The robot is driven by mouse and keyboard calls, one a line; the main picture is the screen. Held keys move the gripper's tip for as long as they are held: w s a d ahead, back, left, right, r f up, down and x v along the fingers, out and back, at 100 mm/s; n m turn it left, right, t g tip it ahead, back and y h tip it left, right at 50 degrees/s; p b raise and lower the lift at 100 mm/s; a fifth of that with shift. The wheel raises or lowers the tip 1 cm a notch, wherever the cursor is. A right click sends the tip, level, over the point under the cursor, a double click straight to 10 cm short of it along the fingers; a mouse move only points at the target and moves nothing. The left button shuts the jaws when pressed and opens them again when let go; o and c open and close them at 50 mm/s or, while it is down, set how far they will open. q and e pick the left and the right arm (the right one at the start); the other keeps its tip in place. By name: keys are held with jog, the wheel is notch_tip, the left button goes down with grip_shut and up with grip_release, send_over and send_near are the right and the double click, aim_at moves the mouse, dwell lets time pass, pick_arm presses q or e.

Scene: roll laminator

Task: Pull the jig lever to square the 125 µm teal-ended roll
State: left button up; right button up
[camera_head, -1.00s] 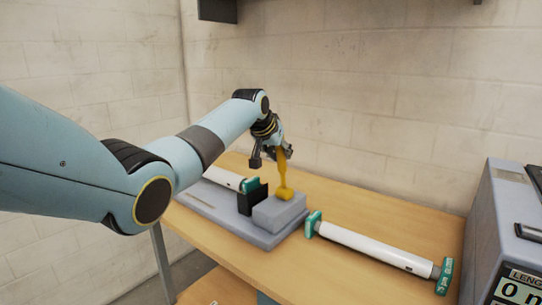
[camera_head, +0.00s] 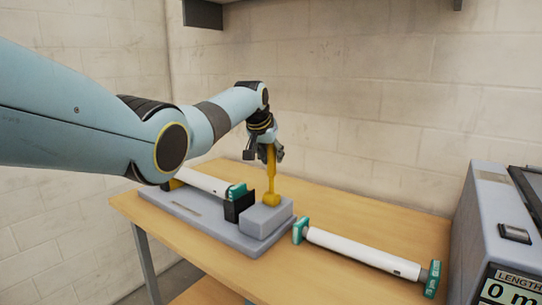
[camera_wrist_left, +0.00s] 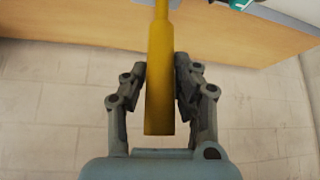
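The jig (camera_head: 190,208) is a grey base on the table with a grey block (camera_head: 262,220) at its right end. A yellow lever (camera_head: 271,180) stands nearly upright on that block. A white roll with a teal end (camera_head: 207,182) lies on the jig, its teal end beside a black plate (camera_head: 240,206); my left arm hides part of its far end. My left gripper (camera_head: 265,152) is at the lever's upper part. In the left wrist view the lever (camera_wrist_left: 160,75) runs between the gripper's fingers (camera_wrist_left: 162,75), which are closed against its sides. My right gripper is not in view.
A second white roll with teal ends (camera_head: 360,250) lies on the wooden table (camera_head: 350,205), right of the jig. A grey machine with a length display (camera_head: 490,230) stands at the right. A wall is behind the table, and a dark shelf piece (camera_head: 203,13) hangs above.

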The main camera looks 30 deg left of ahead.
pick_arm(q)
jog(key=o, duration=0.4)
jog(key=shift+w+d, duration=0.15)
jog(key=shift+w, duration=0.05)
jog(key=shift+s, duration=0.1)
jog(key=v, duration=1.2)
